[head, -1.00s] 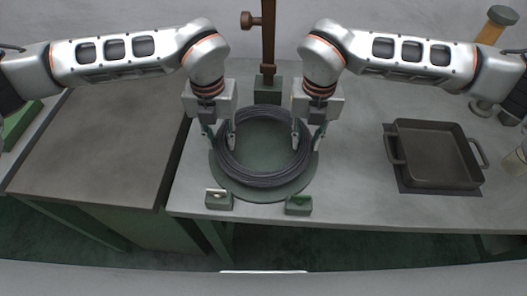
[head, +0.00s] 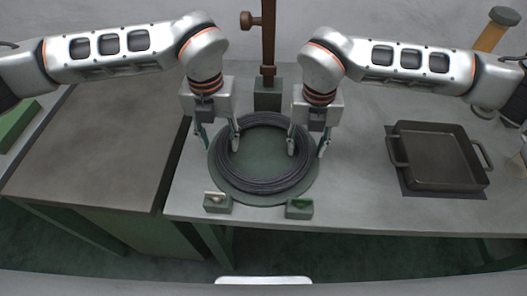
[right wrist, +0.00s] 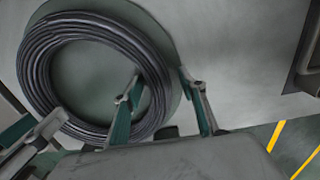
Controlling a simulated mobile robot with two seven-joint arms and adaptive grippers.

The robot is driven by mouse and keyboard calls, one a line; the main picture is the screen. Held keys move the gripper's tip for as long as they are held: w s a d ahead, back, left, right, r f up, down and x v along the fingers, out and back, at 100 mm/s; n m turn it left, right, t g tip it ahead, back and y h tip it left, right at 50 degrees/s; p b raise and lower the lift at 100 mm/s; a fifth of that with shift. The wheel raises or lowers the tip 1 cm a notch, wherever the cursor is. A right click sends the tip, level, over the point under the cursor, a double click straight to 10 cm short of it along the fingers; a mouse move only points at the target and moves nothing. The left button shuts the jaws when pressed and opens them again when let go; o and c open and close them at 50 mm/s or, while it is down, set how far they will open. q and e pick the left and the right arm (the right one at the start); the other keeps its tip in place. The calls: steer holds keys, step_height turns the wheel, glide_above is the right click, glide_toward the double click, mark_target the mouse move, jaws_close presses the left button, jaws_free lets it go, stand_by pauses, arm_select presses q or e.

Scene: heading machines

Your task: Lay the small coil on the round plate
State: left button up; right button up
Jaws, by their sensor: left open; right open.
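The small coil (head: 262,187), a dark ring of wire, lies flat on the round green plate (head: 262,156), roughly centred, with the plate showing inside the ring and around its edge. My left gripper (head: 219,144) is open at the coil's left side. My right gripper (head: 307,148) is open at its right side, one finger inside the ring and one outside. The right wrist view shows the coil (right wrist: 36,75) running between my right gripper's spread fingers (right wrist: 165,105). Whether any finger touches the wire cannot be told.
Two small green blocks, left (head: 217,203) and right (head: 299,209), stand at the plate's front edge. A dark square pan (head: 440,157) sits to the right. A brown post on a green base (head: 267,97) stands behind. Grey tabletop between plate and pan is clear.

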arm_select(q)
step_height(320, 180, up, 10)
steer(key=shift+f, duration=0.2)
arm_select(e)
step_height(320, 180, up, 12)
stand_by(0.4)
arm_select(q)
steer(key=shift+s, duration=0.15)
arm_select(e)
steer(key=shift+s, duration=0.1)
